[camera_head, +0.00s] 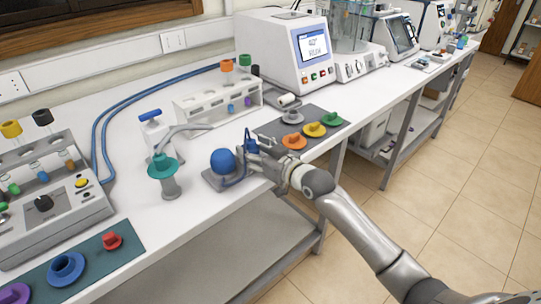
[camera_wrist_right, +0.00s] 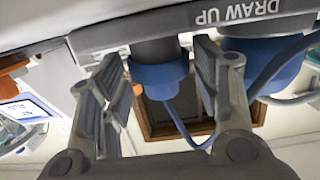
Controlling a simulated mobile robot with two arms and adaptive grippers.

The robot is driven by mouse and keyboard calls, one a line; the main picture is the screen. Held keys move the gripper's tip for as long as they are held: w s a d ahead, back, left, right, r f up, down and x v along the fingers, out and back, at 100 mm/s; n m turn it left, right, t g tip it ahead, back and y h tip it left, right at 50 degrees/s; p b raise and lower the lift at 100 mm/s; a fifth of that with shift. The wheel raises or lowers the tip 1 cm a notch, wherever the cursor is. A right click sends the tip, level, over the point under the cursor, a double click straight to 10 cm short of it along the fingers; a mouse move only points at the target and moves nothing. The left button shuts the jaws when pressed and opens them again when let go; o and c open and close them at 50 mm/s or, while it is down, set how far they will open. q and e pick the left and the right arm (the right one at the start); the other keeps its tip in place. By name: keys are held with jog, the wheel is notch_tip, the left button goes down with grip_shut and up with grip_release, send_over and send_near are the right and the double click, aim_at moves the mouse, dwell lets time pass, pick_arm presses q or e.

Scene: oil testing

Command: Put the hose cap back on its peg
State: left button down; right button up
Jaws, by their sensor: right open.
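The blue hose cap (camera_head: 251,146) is at the right end of a small grey base (camera_head: 213,180), beside the round blue bulb (camera_head: 222,161). In the right wrist view, which looks upside down, the cap (camera_wrist_right: 160,72) sits over the end of a dark grey peg (camera_wrist_right: 152,50). A thin blue hose runs from the cap towards the bulb (camera_wrist_right: 270,60). My right gripper (camera_head: 255,156) is open around the cap, one finger on each side, with visible gaps in the wrist view (camera_wrist_right: 157,78). Whether the cap is fully seated is unclear. My left gripper is out of view.
A dark mat (camera_head: 268,130) with orange, yellow and green caps lies right of the base. A grey post with a green top (camera_head: 163,166) and a blue-handled pump (camera_head: 155,130) stand to the left. A white tube rack (camera_head: 215,107) stands behind.

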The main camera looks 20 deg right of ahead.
jog(key=shift+p+v, duration=1.8)
jog(key=shift+v, duration=1.35)
jog(key=p+v, duration=0.1)
jog(key=v, duration=0.2)
